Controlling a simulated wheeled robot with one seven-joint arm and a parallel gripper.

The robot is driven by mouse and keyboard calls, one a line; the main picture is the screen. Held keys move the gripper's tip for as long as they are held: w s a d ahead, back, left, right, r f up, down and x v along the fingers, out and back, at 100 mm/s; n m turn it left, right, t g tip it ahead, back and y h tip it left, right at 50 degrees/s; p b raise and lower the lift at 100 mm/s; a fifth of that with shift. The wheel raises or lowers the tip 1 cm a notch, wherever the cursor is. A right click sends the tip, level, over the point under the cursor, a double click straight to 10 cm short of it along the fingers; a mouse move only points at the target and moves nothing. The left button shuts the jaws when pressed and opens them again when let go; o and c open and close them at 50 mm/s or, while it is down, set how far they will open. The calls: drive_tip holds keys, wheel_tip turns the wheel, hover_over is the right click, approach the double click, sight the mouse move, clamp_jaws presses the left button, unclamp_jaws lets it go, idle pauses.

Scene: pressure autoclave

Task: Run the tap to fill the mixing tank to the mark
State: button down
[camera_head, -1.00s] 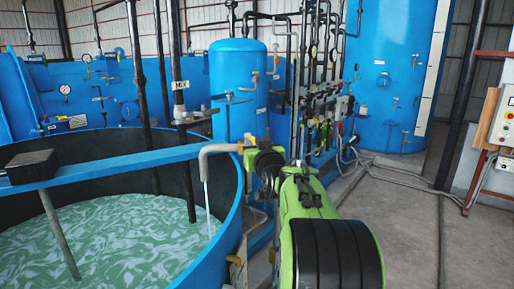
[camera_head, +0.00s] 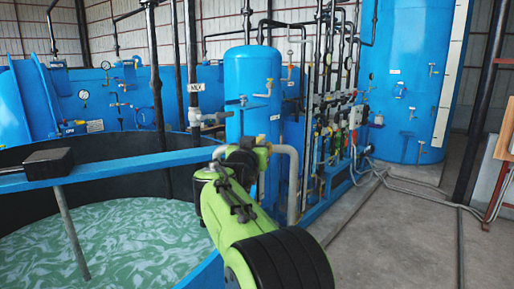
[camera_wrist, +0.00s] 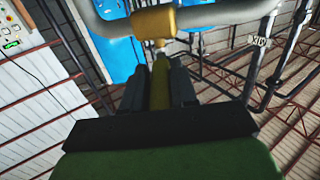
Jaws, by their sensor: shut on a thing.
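The mixing tank (camera_head: 105,153) is a big round blue tank with a dark inner wall, at the left of the head view. It holds swirling green-white liquid (camera_head: 135,240), with dark wall showing above the surface. The tap's grey pipe (camera_head: 291,180) rises beside the rim, and its spout end (camera_head: 219,152) is at the tank's side. In the wrist view the tap has a brass body (camera_wrist: 154,21) and a brass handle (camera_wrist: 160,80). My gripper (camera_head: 240,160) is shut on that handle, between its dark fingers (camera_wrist: 160,72). My arm covers the space below the spout; no stream shows.
A blue beam (camera_head: 125,166) with a black box (camera_head: 48,163) and a rod crosses the tank. A white label (camera_head: 196,87), hard to read, hangs on a dark pipe behind. Blue vessels, valves and pipes stand at the back. Open floor (camera_head: 400,245) lies at the right, with conduits.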

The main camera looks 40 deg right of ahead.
drive_tip(key=c, duration=1)
unclamp_jaws()
drive_tip(key=shift+w, duration=0.1)
drive_tip(key=shift+o, duration=0.2)
drive_tip(key=b+v, duration=0.4)
drive_tip(key=v, duration=1.2)
drive_tip(key=shift+b, duration=0.35)
drive_tip(key=shift+d, duration=0.1)
